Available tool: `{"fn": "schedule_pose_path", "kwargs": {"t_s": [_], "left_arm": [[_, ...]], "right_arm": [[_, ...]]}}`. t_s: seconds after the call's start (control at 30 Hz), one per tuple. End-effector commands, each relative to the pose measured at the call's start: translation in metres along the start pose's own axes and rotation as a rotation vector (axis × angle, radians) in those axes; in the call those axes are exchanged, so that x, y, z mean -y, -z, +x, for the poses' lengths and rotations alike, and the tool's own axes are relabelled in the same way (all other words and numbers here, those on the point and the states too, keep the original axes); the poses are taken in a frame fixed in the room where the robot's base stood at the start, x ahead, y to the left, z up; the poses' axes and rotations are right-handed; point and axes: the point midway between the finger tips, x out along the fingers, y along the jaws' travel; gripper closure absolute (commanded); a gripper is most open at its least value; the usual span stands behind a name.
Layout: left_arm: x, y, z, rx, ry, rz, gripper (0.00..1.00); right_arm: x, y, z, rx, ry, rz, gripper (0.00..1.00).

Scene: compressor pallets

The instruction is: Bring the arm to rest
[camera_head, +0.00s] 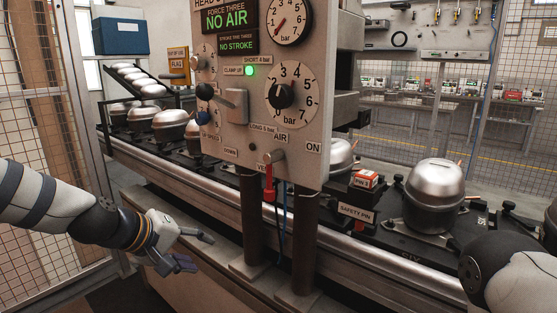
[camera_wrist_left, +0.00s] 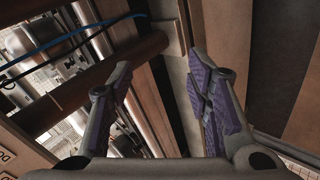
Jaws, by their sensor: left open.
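My left gripper (camera_head: 190,251) hangs at the lower left in the head view, in front of the conveyor's lower side panel and left of the panel's posts. It is open and empty. Its two purple-padded fingers (camera_wrist_left: 165,95) stand apart in the left wrist view with nothing between them but the structure behind. My right arm shows only as a link at the lower right edge of the head view; its gripper is out of the picture.
A control panel (camera_head: 243,140) with gauges, a lit green lamp and a red-handled valve (camera_head: 270,180) stands on two dark posts (camera_head: 305,240). Silver compressors (camera_head: 434,190) sit on the conveyor (camera_head: 200,190) behind. A mesh fence (camera_head: 40,140) rises at left.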

Motion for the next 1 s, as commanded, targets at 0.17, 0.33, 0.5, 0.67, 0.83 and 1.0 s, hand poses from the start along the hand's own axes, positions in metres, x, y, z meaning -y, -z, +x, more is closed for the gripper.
{"fn": "schedule_pose_path", "kwargs": {"t_s": [0.17,0.33,0.5,0.67,0.83,1.0], "left_arm": [[0.137,-0.115,0.039,0.141,0.278,0.135,0.55],[0.259,-0.228,0.011,0.318,0.503,0.298,0.55],[0.342,-0.313,-0.058,0.508,0.65,0.456,0.55],[0.37,-0.346,-0.101,0.606,0.701,0.535,0.55],[0.373,-0.35,-0.107,0.618,0.706,0.545,0.55],[0.372,-0.349,-0.106,0.617,0.706,0.543,0.55]], "right_arm": [[0.0,0.0,0.0,-0.001,0.0,0.0,0.6],[0.0,0.0,-0.001,-0.001,0.0,0.0,0.6],[0.0,0.0,-0.001,-0.002,0.0,0.0,0.6],[0.0,0.0,-0.001,-0.002,0.0,0.0,0.6],[0.0,0.0,-0.001,-0.002,0.0,0.0,0.6],[0.0,0.0,-0.001,-0.002,0.0,0.0,0.6]]}}
